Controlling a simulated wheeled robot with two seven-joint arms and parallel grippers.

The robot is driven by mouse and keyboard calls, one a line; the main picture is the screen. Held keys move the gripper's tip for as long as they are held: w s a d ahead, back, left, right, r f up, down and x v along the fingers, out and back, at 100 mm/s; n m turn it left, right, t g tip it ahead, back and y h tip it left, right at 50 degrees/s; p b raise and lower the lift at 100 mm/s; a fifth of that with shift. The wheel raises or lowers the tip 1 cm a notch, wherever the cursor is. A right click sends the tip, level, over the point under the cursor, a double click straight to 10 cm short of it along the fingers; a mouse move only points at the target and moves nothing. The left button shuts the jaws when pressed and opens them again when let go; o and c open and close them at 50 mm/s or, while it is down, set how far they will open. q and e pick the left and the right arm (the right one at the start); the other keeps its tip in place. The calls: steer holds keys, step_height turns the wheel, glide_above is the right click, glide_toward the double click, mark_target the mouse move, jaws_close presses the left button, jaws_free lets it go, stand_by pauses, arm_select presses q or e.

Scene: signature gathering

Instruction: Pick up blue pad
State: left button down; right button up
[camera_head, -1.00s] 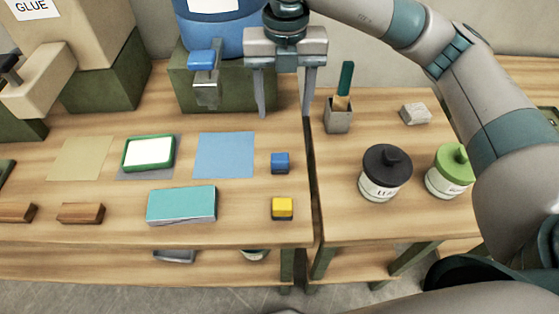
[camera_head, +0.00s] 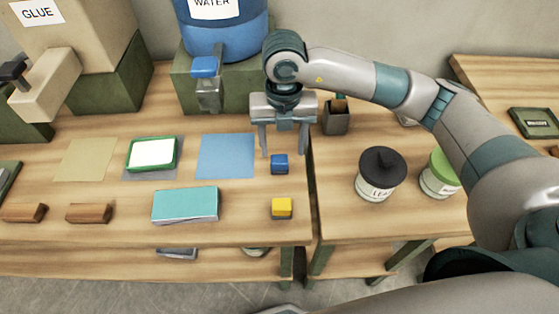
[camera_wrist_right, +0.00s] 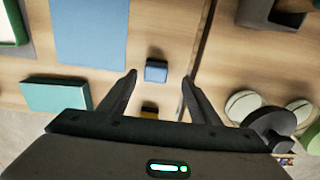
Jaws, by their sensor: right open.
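A small blue pad-like block (camera_head: 280,164) sits on the wooden table, right of a flat blue sheet (camera_head: 226,156). My right gripper (camera_head: 285,152) is open and points down, just above and behind the blue block, with a finger to either side of it. In the right wrist view the blue block (camera_wrist_right: 156,71) shows between the two open fingertips (camera_wrist_right: 159,76), with nothing held. Whether the fingers have come down to its height is hard to tell. My left gripper is not in view.
A yellow block (camera_head: 282,208) lies in front of the blue one. A teal pad (camera_head: 186,204) and a green-framed tray (camera_head: 152,154) are to the left. A blue water container (camera_head: 228,35) stands behind on a green box. A black-lidded jar (camera_head: 381,175) stands right of the table gap.

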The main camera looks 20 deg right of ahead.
mark_target(279, 158)
steer(key=shift+a+f+p, duration=0.2)
steer(key=shift+f+p, duration=0.3)
steer(key=f, duration=0.1)
steer(key=f+p, duration=0.1)
steer(key=f, duration=0.1)
steer(key=shift+a+p, duration=0.25)
steer(key=shift+p, duration=0.05)
steer(key=shift+f, duration=0.65)
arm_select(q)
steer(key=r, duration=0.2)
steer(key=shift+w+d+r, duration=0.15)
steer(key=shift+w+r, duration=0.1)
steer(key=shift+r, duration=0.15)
arm_select(e)
steer(key=c, duration=1.1)
